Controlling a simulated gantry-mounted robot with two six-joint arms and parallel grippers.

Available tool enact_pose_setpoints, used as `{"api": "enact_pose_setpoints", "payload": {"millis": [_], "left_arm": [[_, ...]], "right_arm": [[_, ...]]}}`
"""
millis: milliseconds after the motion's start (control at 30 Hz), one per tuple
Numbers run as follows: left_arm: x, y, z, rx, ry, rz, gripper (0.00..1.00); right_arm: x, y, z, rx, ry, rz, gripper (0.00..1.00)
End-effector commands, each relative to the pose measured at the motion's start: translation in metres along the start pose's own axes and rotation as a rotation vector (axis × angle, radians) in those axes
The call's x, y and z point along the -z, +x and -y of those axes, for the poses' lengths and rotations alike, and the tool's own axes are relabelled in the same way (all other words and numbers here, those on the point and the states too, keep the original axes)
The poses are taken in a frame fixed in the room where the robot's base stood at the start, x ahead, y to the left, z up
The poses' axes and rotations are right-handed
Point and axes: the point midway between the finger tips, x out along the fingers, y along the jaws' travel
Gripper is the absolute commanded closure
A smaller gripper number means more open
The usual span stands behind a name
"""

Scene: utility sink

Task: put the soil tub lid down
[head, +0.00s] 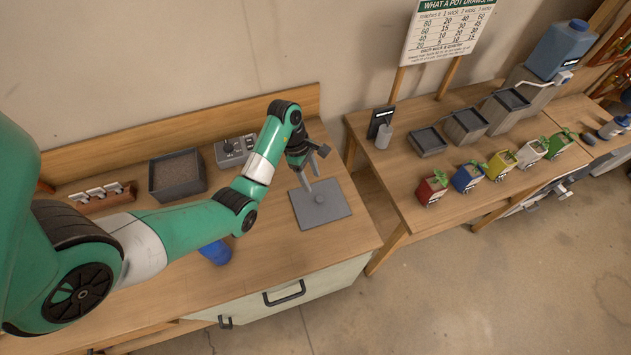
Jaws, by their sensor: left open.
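The soil tub lid (332,209) is a flat grey square plate with a small round knob. It lies on the wooden bench at the bench's right end. My left gripper (310,181) is just above the lid, pointing down, with its fingers apart and beside the knob; I cannot tell if they touch the lid. The soil tub (178,188) is a dark grey square box, uncovered, with brown soil showing inside. It stands at the back of the same bench, left of the lid. My right gripper is not seen.
A grey control box (236,151) stands behind the tub's right side. A small wooden rack (98,198) is at the left. A blue object (216,252) is partly hidden under my left arm. Potted seedlings in several colours (468,177) stand on the right bench, across a gap.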

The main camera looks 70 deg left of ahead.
Motion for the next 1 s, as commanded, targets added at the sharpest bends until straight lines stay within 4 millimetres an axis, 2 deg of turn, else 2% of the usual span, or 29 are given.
{"api": "enact_pose_setpoints", "payload": {"millis": [33,200,633,700,767,867,900,967,1000], "left_arm": [[-0.002,-0.017,0.0,0.001,-0.002,0.0,0.39],[-0.001,-0.03,0.0,0.001,-0.002,0.0,0.39],[0.0,-0.029,0.0,-0.001,0.0,0.001,0.39],[-0.007,-0.031,-0.005,-0.022,0.006,0.019,0.39],[-0.025,-0.036,-0.016,-0.074,0.023,0.067,0.39],[-0.087,-0.059,-0.044,-0.227,0.062,0.245,0.39],[-0.122,-0.077,-0.055,-0.299,0.078,0.354,0.39],[-0.179,-0.113,-0.065,-0.397,0.097,0.548,0.39],[-0.217,-0.143,-0.066,-0.448,0.103,0.693,0.39]], "right_arm": [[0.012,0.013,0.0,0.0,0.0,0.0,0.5],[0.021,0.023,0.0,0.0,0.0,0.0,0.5],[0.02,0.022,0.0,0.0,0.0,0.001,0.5],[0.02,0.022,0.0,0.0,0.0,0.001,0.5],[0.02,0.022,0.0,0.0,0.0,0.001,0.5],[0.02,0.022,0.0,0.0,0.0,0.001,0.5],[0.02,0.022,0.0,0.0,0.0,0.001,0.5],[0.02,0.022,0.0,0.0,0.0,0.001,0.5],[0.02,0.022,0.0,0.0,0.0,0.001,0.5]]}}
